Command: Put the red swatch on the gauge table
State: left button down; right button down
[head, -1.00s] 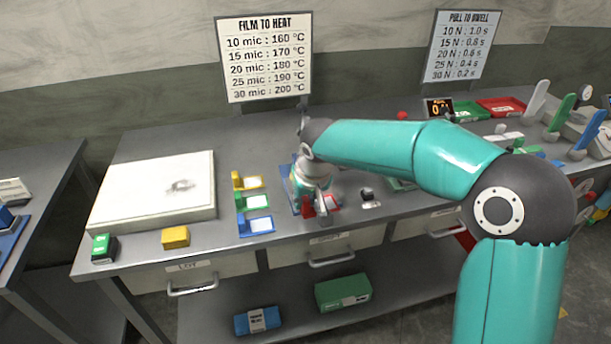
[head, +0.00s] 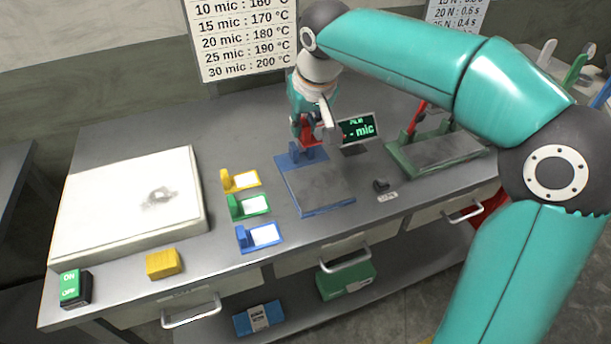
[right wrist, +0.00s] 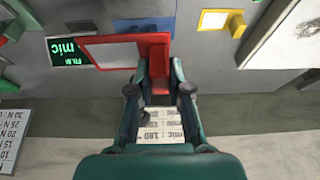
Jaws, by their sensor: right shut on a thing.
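My right gripper (head: 320,138) is shut on the red swatch (head: 300,127), high over the back of the bench. In the right wrist view, the swatch's red handle (right wrist: 159,60) sits between the fingertips (right wrist: 158,75), and its pale film panel (right wrist: 112,53) in a red frame sticks out to the left. The gauge table, seemingly the blue plate (head: 322,190) with a blue block at its back, lies below and in front of the gripper. Its grey top looks bare. A dark display (head: 357,129) reading "- mic" stands behind it. My left gripper is not in view.
Yellow (head: 240,180), green (head: 248,206) and blue (head: 259,237) swatches lie left of the blue plate. A white slab (head: 130,205), a yellow block (head: 165,264) and an ON/OFF switch (head: 74,287) are further left. A green-framed device (head: 435,150) stands to the right.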

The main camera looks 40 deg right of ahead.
aim_at(302, 183)
notch_tip(302, 183, down, 14)
jog(key=shift+f+b, duration=0.1)
jog(key=shift+b, duration=0.25)
jog(key=shift+f, duration=0.15)
jog(key=c, duration=1.1)
grip_release()
jog(key=shift+r, duration=0.2)
jog(key=v, duration=1.2)
jog(key=shift+s+f, duration=0.1)
